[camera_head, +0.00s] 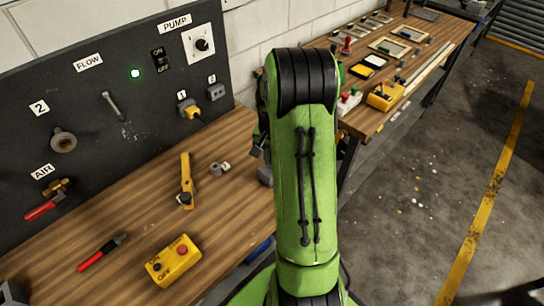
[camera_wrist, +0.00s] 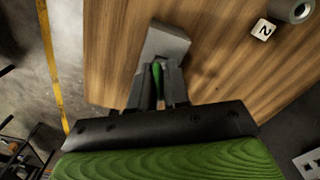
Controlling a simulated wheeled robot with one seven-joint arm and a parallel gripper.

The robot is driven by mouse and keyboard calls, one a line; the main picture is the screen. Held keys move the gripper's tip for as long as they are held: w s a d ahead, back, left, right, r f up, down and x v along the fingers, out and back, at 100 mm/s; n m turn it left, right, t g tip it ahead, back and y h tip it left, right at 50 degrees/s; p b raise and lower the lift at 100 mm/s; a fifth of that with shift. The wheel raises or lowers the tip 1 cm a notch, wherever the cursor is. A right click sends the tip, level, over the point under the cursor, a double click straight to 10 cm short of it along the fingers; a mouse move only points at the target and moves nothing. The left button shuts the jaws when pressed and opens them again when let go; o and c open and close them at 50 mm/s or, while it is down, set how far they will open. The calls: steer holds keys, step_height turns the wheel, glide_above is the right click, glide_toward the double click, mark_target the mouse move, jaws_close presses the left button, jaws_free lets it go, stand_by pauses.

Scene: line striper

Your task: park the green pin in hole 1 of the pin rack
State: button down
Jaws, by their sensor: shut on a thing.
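In the wrist view, my gripper (camera_wrist: 160,80) is shut on the green pin (camera_wrist: 156,73), a thin strip showing between its two dark fingers. A grey block (camera_wrist: 168,42), which looks like the pin rack, lies just beyond the fingertips near the table edge. The fingers overlap its near end in the picture; I cannot tell whether the pin touches it or is in a hole. No hole or hole number on the block can be made out. In the head view my green arm hides the gripper and the pin; a grey block (camera_head: 265,176) shows partly beside the arm.
The dark pump panel (camera_head: 110,110) stands behind.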

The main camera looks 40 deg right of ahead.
steer(key=shift+f+b, duration=0.3)
steer(key=shift+f, duration=0.05)
steer(key=c, duration=1)
jaws_free()
steer(key=shift+o, duration=0.2)
steer(key=shift+o, duration=1.3)
steer(key=shift+r, duration=0.1)
step_height(320, 180, up, 7)
steer(key=p, duration=0.5)
steer(key=shift+p, duration=0.3)
